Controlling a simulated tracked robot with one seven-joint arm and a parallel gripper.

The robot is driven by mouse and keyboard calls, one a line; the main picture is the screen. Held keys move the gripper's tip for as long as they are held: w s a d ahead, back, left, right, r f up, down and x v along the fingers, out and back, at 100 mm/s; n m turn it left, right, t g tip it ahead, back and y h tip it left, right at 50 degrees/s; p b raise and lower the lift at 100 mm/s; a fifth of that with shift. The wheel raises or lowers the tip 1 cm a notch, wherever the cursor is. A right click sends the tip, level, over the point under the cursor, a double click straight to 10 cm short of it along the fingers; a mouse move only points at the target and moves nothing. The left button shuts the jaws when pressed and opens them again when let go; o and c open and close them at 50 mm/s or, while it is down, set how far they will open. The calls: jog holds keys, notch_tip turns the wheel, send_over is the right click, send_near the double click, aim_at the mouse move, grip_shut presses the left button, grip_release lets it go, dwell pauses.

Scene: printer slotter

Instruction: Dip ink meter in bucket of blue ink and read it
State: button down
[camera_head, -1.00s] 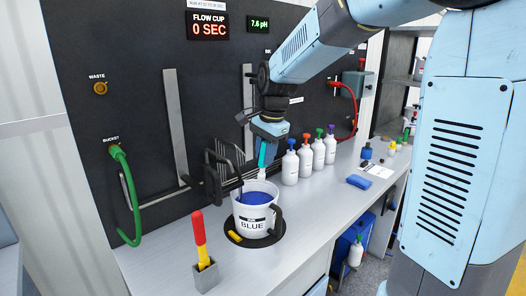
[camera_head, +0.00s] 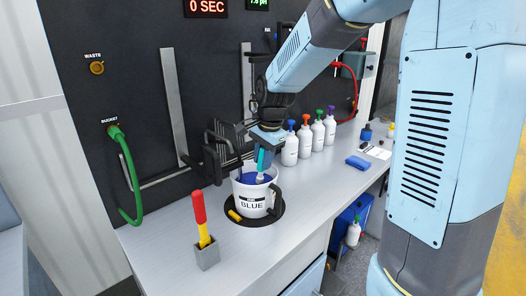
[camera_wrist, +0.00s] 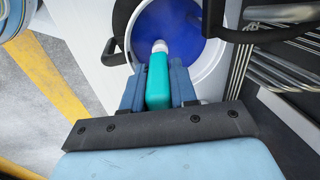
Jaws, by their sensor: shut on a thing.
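The white bucket (camera_head: 249,204) labelled BLUE stands on a black round mat on the bench and holds blue ink (camera_head: 244,180); the ink also fills the bucket in the wrist view (camera_wrist: 190,35). My gripper (camera_head: 262,150) is shut on the teal ink meter (camera_wrist: 158,80), one finger on each side. The meter points down with its whitish tip (camera_wrist: 159,46) over the ink, inside the bucket's rim as seen from the head. I cannot tell whether the tip touches the ink. No reading shows on the meter.
A dark rack (camera_head: 214,155) of bars stands close beside the bucket on the left. A red-handled tool (camera_head: 200,215) stands in a grey holder in front. Several white bottles (camera_head: 304,139) line the bench at right. A blue sponge (camera_head: 358,162) lies farther right.

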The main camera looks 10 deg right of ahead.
jog(key=shift+f, duration=2.75)
jog(key=shift+s, duration=0.1)
jog(key=shift+r, duration=5.55)
